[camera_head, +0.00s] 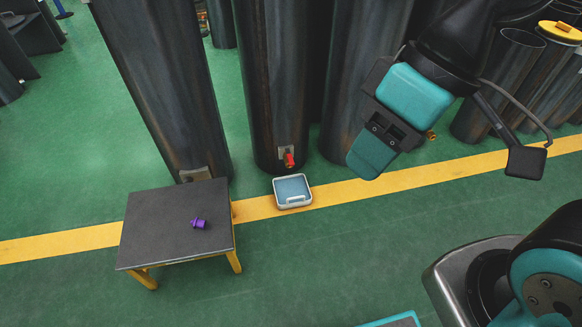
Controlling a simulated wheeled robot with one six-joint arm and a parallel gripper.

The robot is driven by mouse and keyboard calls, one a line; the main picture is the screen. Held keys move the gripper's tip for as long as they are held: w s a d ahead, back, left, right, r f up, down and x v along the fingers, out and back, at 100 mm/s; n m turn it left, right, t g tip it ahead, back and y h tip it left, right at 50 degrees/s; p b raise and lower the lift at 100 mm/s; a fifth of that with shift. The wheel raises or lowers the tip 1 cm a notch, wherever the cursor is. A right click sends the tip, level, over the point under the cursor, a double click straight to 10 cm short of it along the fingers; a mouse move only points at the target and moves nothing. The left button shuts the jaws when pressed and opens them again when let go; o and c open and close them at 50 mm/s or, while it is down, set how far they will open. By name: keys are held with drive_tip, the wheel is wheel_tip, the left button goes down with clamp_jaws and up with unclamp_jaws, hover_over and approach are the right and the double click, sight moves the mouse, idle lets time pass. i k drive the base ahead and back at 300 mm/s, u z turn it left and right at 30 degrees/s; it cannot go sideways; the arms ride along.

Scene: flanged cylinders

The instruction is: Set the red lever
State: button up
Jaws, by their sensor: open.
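The red lever (289,160) sits low on the front of the middle dark cylinder (272,90), beside a small grey plate. It is small in the picture, and its exact setting is hard to tell. My gripper (372,150), black with teal pads, hangs to the right of the lever and apart from it, in front of another dark cylinder. It is open, and no object shows in it. One finger is partly hidden by the gripper's own body.
A white-rimmed blue tray (301,204) lies on the floor below the lever. At left stands a low dark table (155,225) with yellow legs and a purple piece (198,223) on top. More dark cylinders stand behind. Green floor in front is mostly free.

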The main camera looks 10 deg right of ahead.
sight(290, 160)
drive_tip(key=i, duration=0.1)
drive_tip(key=k, duration=1.2)
drive_tip(key=u, duration=1)
drive_tip(key=i, duration=1.55)
drive_tip(key=z, duration=0.85)
drive_tip(key=i, duration=0.6)
drive_tip(key=z, duration=0.75)
